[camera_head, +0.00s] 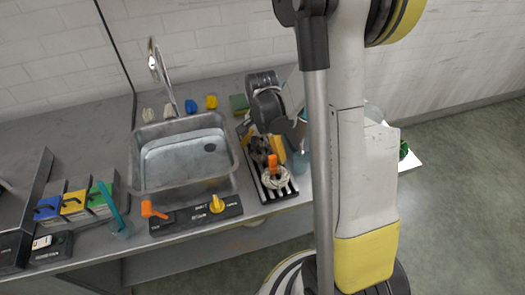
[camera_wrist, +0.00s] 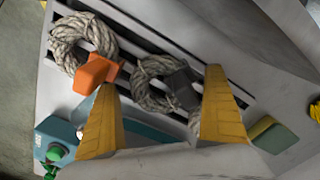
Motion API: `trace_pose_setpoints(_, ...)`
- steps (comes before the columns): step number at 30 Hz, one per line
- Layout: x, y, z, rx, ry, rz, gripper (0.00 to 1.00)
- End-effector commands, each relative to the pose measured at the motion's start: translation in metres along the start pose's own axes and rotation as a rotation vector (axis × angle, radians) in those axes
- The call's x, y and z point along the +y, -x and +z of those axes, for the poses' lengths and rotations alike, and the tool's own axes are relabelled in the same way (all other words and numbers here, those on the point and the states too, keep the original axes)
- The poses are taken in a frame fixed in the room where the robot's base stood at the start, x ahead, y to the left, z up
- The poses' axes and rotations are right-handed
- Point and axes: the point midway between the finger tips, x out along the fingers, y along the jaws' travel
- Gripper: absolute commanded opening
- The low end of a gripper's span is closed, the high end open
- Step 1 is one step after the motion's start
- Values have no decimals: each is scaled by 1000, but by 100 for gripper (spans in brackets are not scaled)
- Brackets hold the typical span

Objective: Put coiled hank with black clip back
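A grey coiled hank with a black clip (camera_wrist: 183,86) lies on a white slotted rack (camera_wrist: 150,23), between and just beyond my fingertips in the wrist view. A second grey hank with an orange clip (camera_wrist: 95,73) lies to its left on the same rack. In the head view the rack (camera_head: 289,190) stands right of the sink, with the orange-clip hank (camera_head: 274,178) near its front and the other hank (camera_head: 258,147) behind. My gripper (camera_wrist: 160,77) is open, its yellow fingers apart above the rack. Whether they touch the black-clip hank cannot be told.
A metal sink (camera_head: 136,165) is left of the rack. In front of it are dark labelled plates with an orange clip (camera_head: 152,210) and a yellow clip (camera_head: 217,204). Blue, yellow and green clipped items (camera_head: 74,203) stand at left. A green sponge (camera_head: 239,104) is behind the rack.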

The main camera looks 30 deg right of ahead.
Motion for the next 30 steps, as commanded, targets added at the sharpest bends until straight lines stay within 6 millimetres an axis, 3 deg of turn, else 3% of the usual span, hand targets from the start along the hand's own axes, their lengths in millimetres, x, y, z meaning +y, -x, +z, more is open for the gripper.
trace_pose_setpoints(11,0,10,0,0,0,0,99)
trace_pose_setpoints(24,0,103,0,0,0,0,99)
trace_pose_setpoints(30,0,124,1,2,6,-2,99)
